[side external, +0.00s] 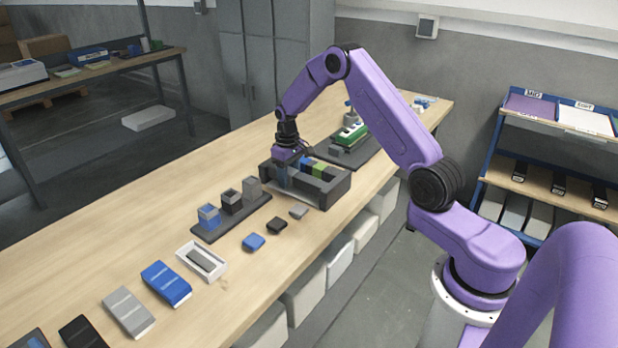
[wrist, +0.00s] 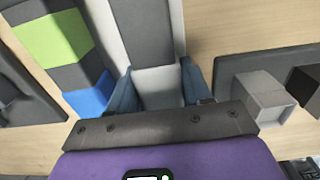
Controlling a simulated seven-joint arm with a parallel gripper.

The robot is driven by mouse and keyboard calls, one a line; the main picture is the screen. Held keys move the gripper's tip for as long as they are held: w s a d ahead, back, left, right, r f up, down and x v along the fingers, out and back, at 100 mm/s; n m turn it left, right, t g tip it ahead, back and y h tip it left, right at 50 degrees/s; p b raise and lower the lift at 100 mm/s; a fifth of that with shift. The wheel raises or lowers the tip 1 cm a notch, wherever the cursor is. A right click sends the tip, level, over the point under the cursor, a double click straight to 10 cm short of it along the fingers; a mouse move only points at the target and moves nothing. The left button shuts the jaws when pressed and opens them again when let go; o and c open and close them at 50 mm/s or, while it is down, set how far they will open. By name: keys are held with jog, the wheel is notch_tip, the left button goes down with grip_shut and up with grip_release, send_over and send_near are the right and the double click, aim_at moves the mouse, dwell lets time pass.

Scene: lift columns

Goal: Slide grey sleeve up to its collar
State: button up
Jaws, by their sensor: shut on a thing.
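My gripper (wrist: 160,92) points down at the left end of a dark fixture (side external: 335,192) on the bench in the side view. Its blue fingers are shut on a light grey piece (wrist: 158,101), which I take for the grey sleeve. A dark grey bar (wrist: 148,30) lies directly beyond it in the wrist view, with pale strips on both sides. In the side view the gripper hides the held piece. I cannot make out the collar or any gap to it.
Beside the fingers, a row has a green block (wrist: 52,38) and a blue block (wrist: 90,97) between dark pieces. A dark rack (side external: 225,223) with blue, black and grey square tubes stands nearby. A white tray (side external: 186,262) and loose boxes lie nearer.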

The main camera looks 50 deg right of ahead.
jog(key=o, duration=0.7)
jog(key=shift+w, duration=0.1)
jog(key=shift+c, duration=0.2)
jog(key=shift+r, duration=3.5)
